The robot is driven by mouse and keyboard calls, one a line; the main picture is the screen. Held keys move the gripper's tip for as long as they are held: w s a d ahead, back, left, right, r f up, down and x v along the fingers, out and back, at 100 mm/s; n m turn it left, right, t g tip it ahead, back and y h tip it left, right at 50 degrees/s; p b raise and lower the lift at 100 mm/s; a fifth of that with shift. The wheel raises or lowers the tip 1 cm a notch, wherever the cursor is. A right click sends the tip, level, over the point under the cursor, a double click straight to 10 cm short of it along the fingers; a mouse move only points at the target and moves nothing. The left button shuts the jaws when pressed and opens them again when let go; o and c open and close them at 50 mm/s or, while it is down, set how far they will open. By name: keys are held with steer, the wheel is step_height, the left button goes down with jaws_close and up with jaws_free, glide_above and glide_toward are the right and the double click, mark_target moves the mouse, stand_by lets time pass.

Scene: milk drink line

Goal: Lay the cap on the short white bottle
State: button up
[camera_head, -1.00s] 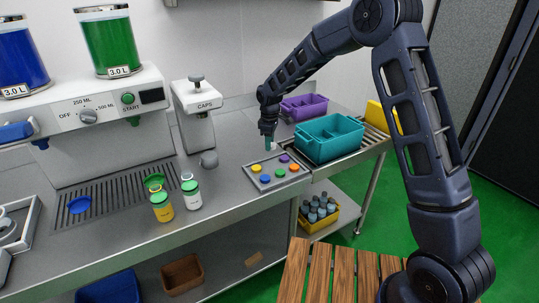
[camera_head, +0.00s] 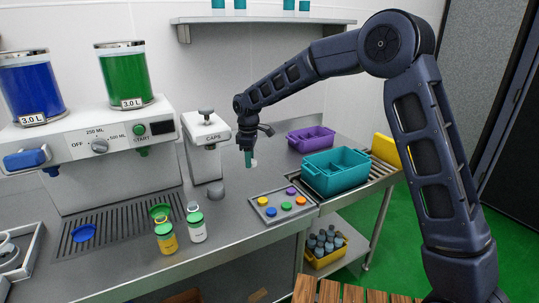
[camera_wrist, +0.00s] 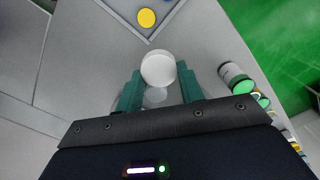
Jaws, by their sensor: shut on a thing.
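My gripper (camera_head: 249,160) is in the air left of and above the cap tray, pointing down. It is shut on a white round cap (camera_wrist: 158,68), which sits between the teal fingertips in the wrist view. A small white bit of this cap (camera_head: 254,163) also shows in the head view. The short white bottle (camera_head: 197,232), with a green top, stands upright on the steel counter at the left. It is apart from my gripper. A yellow bottle (camera_head: 166,243) with a green top stands beside it.
A grey tray (camera_head: 266,221) holds several coloured caps. The caps machine (camera_head: 205,135) stands behind the bottles. Teal (camera_head: 335,182) and purple (camera_head: 311,141) bins are at the right. A blue cap (camera_head: 83,232) lies on the drain grille. Clear counter lies between bottles and tray.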

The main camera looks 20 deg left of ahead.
steer(key=s+a+n, duration=0.2)
steer(key=s+a, duration=0.6)
steer(key=s, duration=0.4)
steer(key=n, duration=0.2)
glide_above(190, 204)
steer(key=shift+s+d+f, duration=0.1)
steer(key=shift+s, duration=0.05)
steer(key=shift+f, duration=0.3)
steer(key=shift+f, duration=2.3)
steer(key=o, duration=1)
